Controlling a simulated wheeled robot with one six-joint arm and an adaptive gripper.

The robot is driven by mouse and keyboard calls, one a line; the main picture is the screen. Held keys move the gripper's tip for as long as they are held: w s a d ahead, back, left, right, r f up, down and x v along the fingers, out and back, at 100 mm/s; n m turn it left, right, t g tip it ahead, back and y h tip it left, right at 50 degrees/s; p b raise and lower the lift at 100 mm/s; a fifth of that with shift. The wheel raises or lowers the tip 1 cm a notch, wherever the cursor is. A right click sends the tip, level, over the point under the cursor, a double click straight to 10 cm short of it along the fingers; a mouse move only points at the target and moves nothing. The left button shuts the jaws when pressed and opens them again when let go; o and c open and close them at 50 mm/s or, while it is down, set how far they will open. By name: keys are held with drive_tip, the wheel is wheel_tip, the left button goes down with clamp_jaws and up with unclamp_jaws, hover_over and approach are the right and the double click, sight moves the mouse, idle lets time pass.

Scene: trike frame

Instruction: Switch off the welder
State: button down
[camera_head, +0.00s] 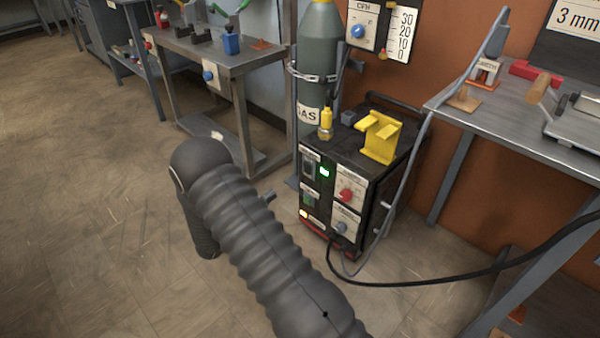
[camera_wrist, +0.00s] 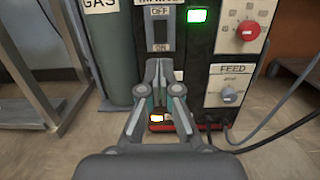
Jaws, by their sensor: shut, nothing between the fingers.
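The welder (camera_head: 370,197) is a black box on the floor beside the gas cylinder, with its front panel facing my arm. Its power switch (camera_wrist: 161,30) shows in the wrist view, with a plate marked OFF at the top and ON below. A green light (camera_wrist: 197,16) glows right of the switch, and it also shows in the head view (camera_head: 324,171). My gripper (camera_wrist: 159,66) is shut and empty. Its fingertips overlap the lower switch plate in the picture; I cannot tell whether they touch it. In the head view my arm mostly hides the gripper.
A red knob (camera_wrist: 247,31) and a FEED knob (camera_wrist: 228,94) sit right of the switch. The grey gas cylinder (camera_head: 318,60) stands behind left. A yellow holder (camera_head: 380,138) is on top of the welder. Cables run right. A workbench (camera_head: 230,66) stands left.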

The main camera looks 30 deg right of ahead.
sight(306, 166)
drive_tip(key=x, duration=1.4)
